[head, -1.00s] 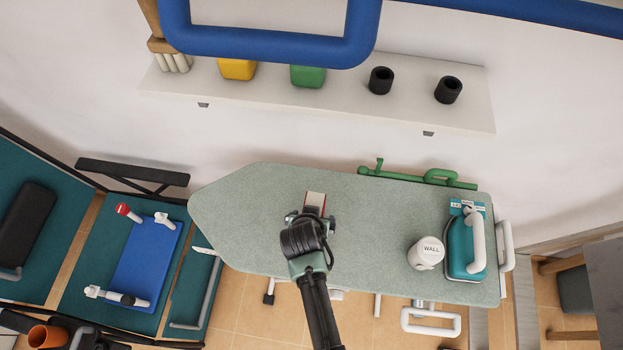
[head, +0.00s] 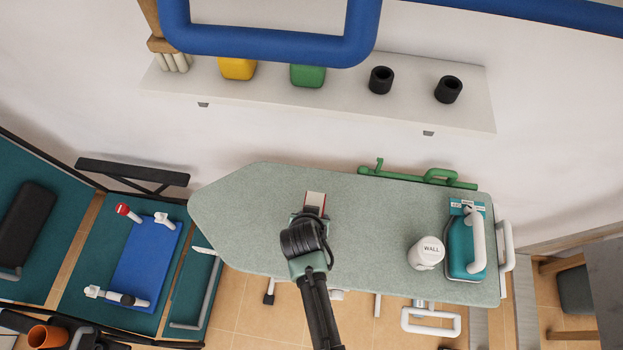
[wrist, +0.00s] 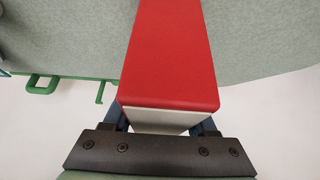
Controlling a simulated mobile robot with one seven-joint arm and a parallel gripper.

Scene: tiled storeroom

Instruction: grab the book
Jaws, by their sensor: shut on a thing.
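The book (wrist: 170,55) has a red cover and pale page edges. It fills the upper middle of the wrist view, and its end sits between my two fingers. In the head view only a small part of the book (head: 315,199) shows past my gripper (head: 308,218), over the grey-green ironing board (head: 375,225). In the wrist view my gripper (wrist: 165,125) is shut on the book, one finger on each side. The fingertips are hidden beneath the cover. I cannot tell whether the book touches the board.
A white can (head: 426,253) and a teal iron (head: 468,245) stand at the board's right end. Green piping (head: 425,177) runs behind the board. A wall shelf (head: 330,95) holds several pots. A blue tube frame (head: 270,50) crosses the top.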

